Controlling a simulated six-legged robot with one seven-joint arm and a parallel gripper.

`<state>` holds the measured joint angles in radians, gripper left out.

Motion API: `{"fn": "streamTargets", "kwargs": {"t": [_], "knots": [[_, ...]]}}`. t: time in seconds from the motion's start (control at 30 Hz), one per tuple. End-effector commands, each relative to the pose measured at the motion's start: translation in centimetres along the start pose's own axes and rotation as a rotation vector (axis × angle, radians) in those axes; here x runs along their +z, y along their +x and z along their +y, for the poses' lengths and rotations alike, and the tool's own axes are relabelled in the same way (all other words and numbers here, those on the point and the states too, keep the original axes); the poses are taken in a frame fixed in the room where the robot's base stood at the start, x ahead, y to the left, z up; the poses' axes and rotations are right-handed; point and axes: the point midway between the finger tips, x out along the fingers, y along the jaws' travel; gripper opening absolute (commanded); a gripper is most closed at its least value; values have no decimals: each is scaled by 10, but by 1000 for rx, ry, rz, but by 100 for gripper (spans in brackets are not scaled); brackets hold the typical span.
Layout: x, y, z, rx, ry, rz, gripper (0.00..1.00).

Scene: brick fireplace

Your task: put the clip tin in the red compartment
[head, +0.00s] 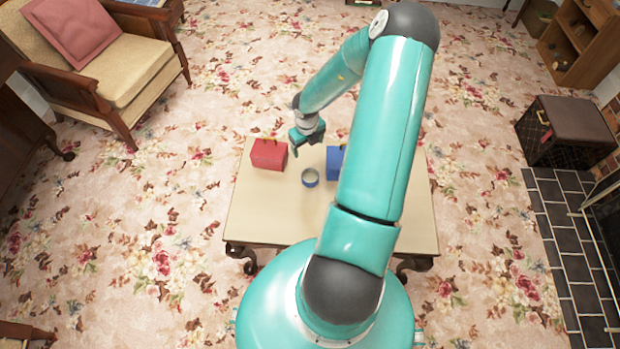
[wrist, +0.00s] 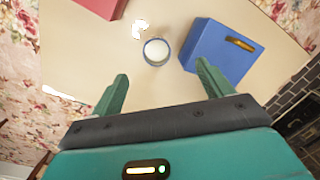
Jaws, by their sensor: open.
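The clip tin (head: 310,178) is a small round blue tin with a pale top, standing on the table between two boxes. In the wrist view the tin (wrist: 156,51) lies beyond and roughly between my fingertips. The red compartment (head: 268,155) is a red box on the table's left side; only its corner (wrist: 97,6) shows at the top of the wrist view. My gripper (head: 308,146) is open and empty, in the air above the table's far part. Its two green fingers (wrist: 162,72) are spread apart, not touching the tin.
The table top (head: 270,215) is clear at the front left. An armchair (head: 110,70) and a dark chest (head: 565,132) stand apart.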

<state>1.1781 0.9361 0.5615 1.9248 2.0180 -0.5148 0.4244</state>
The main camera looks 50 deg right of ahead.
Motion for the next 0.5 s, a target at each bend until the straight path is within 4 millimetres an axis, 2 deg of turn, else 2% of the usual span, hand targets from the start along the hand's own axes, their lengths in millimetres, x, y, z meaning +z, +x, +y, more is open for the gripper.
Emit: {"fn": "streamTargets", "kwargs": {"t": [0.03, 0.13, 0.27, 0.5], "knots": [[-10, 11, 1, 31, 60, 34, 79], [-21, 22, 3, 65, 128, 76, 79], [-24, 35, 5, 75, 147, 90, 79], [-26, 80, 8, 74, 143, 89, 79]]}}
